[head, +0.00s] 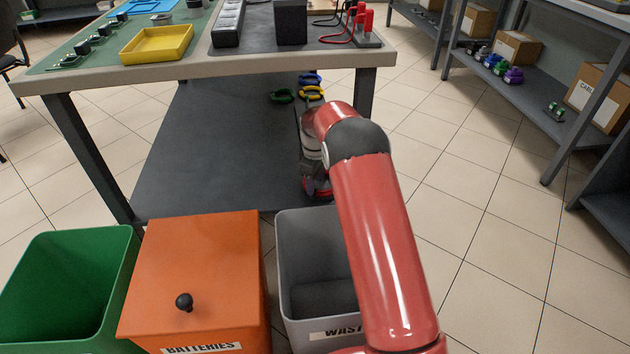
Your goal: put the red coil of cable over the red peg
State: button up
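My red arm reaches forward and down to the lower shelf of the workbench, and my gripper (316,190) is small and partly hidden behind the arm. A red curved thing, probably the red coil of cable (309,185), shows at the gripper, low over the shelf's right front part. I cannot tell whether the fingers are shut on it. Behind, on the shelf, lie a green coil (282,97), a yellow coil (312,93) and a blue coil (310,79). I cannot make out a red peg.
A green bin (60,270), an orange batteries bin (195,260) with a lid and a grey waste bin (300,225) stand in front. The benchtop (200,68) overhangs the shelf (220,140), with a bench leg (365,93) at right. Floor is clear right of my arm.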

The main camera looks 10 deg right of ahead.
notch_tip(320, 180, up, 8)
jog(key=shift+p, duration=0.35)
jog(key=shift+s+f, duration=0.1)
jog(key=shift+f, duration=0.05)
dwell(0.5)
